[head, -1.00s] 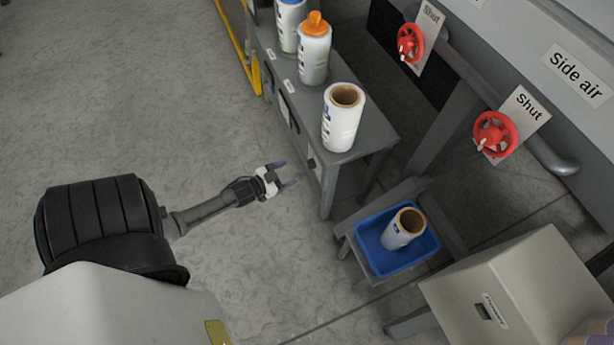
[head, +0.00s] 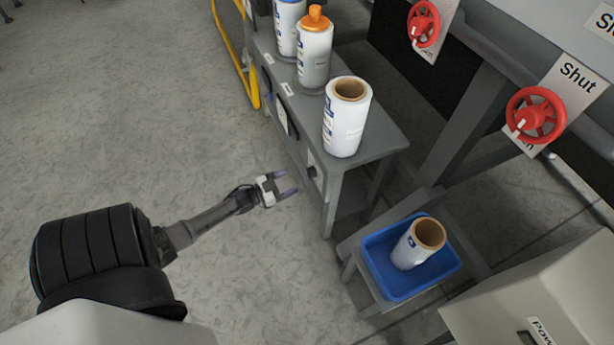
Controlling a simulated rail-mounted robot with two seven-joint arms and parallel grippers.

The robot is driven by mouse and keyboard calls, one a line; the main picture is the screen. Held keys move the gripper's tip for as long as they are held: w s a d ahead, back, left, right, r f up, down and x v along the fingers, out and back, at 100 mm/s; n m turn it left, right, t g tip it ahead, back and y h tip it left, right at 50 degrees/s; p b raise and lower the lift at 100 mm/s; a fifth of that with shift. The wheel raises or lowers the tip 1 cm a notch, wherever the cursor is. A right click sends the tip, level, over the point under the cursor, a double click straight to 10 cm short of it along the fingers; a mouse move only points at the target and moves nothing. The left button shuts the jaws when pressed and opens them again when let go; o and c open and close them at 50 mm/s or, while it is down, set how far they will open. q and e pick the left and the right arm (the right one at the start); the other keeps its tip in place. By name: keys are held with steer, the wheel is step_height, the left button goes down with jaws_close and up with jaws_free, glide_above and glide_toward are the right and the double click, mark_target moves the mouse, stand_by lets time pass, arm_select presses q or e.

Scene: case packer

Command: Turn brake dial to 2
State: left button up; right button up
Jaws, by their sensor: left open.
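My left gripper (head: 283,183) reaches in from the left over the floor, with its two fingers apart and nothing between them. It points at the front side of a grey bench (head: 365,168). On that side, near the right end, is a small pale plate with a dark knob (head: 313,172), which looks like the brake dial. The fingertips are just left of it and appear apart from it. The knob is too small for me to read its marks or setting. My right gripper is out of view.
A white roll (head: 345,130), an orange-topped bottle (head: 314,50) and a blue-topped one (head: 288,28) stand on the bench. A blue tray (head: 375,250) holds another roll (head: 418,243). Red valve wheels (head: 535,115) are at upper right, a yellow frame (head: 250,80) at upper left. Floor at left is clear.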

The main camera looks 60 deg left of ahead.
mark_target(308, 174)
arm_select(q)
steer(key=w, duration=0.2)
steer(key=w+b, duration=0.1)
steer(key=w, duration=0.2)
steer(key=w+b, duration=0.1)
steer(key=w, duration=0.1)
steer(key=shift+w+d, duration=0.25)
steer(key=shift+w, duration=0.1)
steer(key=shift+c, duration=0.3)
steer(key=c, duration=0.9)
steer(key=shift+o, duration=0.2)
